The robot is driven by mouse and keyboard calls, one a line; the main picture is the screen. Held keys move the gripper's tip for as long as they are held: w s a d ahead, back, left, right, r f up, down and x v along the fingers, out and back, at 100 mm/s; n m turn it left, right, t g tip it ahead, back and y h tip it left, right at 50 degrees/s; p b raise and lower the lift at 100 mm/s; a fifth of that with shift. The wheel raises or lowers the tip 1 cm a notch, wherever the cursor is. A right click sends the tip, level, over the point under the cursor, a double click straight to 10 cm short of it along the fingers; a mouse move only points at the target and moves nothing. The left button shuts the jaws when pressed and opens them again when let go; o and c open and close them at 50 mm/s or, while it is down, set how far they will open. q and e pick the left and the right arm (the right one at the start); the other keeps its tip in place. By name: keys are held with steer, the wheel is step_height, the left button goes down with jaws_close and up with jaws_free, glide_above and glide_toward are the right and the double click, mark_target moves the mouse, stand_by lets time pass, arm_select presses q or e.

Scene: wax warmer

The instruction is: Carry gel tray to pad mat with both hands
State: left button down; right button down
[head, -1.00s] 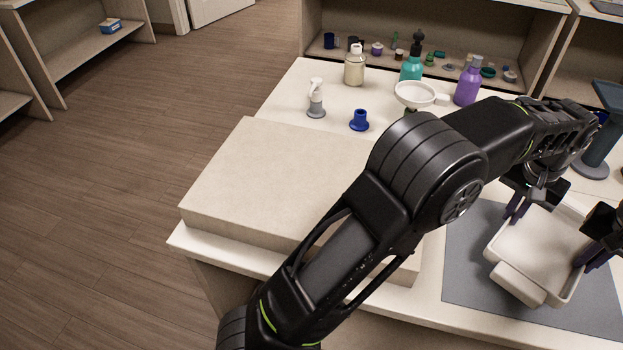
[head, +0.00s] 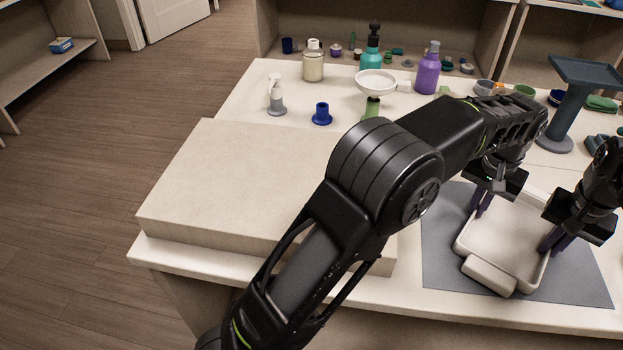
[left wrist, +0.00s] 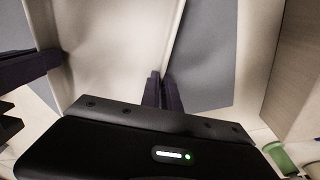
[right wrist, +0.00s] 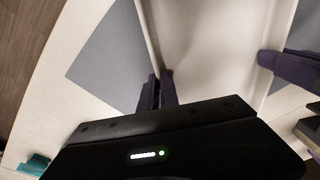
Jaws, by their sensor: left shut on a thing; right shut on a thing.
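The gel tray (head: 507,243) is a white rectangular tray with a small block-like ledge at its front-left end. It is over the grey pad mat (head: 440,245) on the table; I cannot tell whether it touches the mat. My left gripper (head: 479,208) is shut on the tray's left wall, and its fingers also show in the left wrist view (left wrist: 160,92). My right gripper (head: 547,247) is shut on the tray's right wall, seen again in the right wrist view (right wrist: 158,90). The mat shows around the tray in both wrist views.
A large beige slab (head: 240,180) lies left of the mat. Behind stand a white funnel on a green stand (head: 376,83), a purple bottle (head: 428,70), a blue piece (head: 322,114) and a dark blue stand (head: 565,110). Bare mat lies right of the tray.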

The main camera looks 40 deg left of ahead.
arm_select(q)
steer(key=shift+r, duration=0.1)
steer(key=c, duration=1.5)
jaws_free()
arm_select(e)
steer(key=c, duration=1.5)
jaws_free()
